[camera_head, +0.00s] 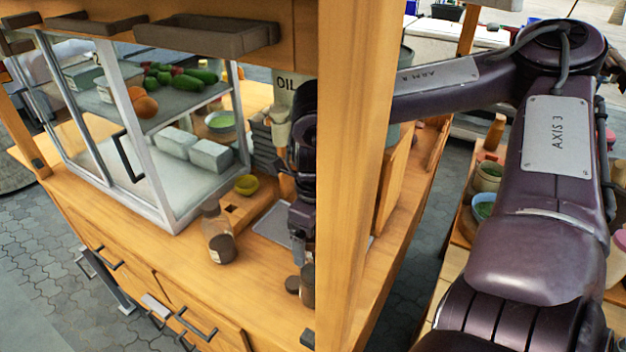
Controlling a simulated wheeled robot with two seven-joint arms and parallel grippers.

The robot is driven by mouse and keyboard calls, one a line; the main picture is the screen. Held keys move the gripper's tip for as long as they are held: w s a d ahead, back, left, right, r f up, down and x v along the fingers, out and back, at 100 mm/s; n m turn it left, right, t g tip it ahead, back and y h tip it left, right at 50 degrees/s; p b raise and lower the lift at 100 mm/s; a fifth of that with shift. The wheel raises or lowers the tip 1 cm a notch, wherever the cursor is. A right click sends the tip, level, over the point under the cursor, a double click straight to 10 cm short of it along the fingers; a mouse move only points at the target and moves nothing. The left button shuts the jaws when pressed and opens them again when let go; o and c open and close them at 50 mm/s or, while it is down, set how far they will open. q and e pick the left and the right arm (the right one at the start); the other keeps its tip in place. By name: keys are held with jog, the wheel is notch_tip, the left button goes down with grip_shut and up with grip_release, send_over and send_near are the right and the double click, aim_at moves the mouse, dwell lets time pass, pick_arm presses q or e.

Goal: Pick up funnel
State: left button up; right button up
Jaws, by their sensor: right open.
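I cannot clearly make out a funnel. A small yellow round piece (246,185) sits on the counter beside a wooden block, and I cannot tell whether it is the funnel. My right arm passes behind the wooden post, and my right gripper (301,222) shows at the post's left edge, pointing down over the counter. The post hides part of it. It is open, with nothing visibly held. The yellow piece is to its left, apart from it. My left gripper is not in view.
A glass display case (150,130) with vegetables and white blocks stands at left. An OIL container (286,88) stands behind. The thick wooden post (347,180) blocks the view right of the gripper.

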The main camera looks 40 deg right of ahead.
jog(key=shift+c, duration=0.4)
jog(key=c, duration=1)
jog(key=shift+o, duration=0.2)
notch_tip(320, 180, up, 22)
jog(key=p, duration=1.6)
jog(key=shift+r+p, duration=0.2)
jog(key=shift+p, duration=0.1)
jog(key=shift+r, duration=5.25)
jog(key=shift+f, duration=0.1)
